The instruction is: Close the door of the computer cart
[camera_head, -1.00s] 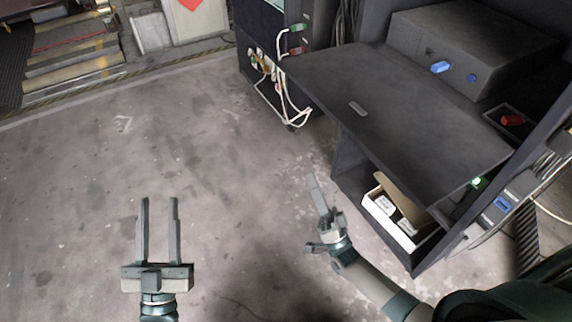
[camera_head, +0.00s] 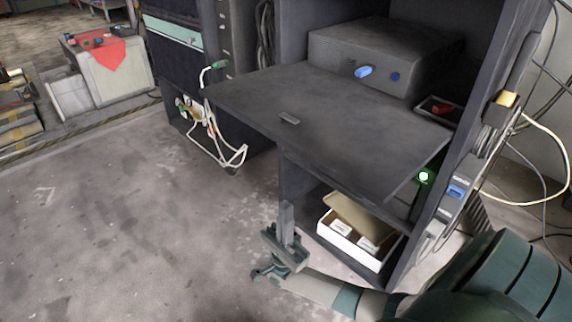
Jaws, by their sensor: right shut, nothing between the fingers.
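The computer cart (camera_head: 292,180) is a dark grey cabinet at the right. Its door (camera_head: 330,115) is a dark flat panel that lies folded down, roughly level, with a small handle (camera_head: 289,118) near its outer edge. A grey box with a blue knob (camera_head: 363,72) stands inside behind the door. My right gripper (camera_head: 286,212) is shut and empty. It is in front of the cart, lower in the picture than the door, with its fingers pointing up and apart from the panel as far as I can tell. My left gripper is out of view.
An open white carton (camera_head: 350,245) lies in the cart's lower space. A red part (camera_head: 441,108) sits in a small tray at the right. White cables (camera_head: 215,130) hang from the neighbouring rack. Cables and devices line the cart's right side. The floor at the left is clear.

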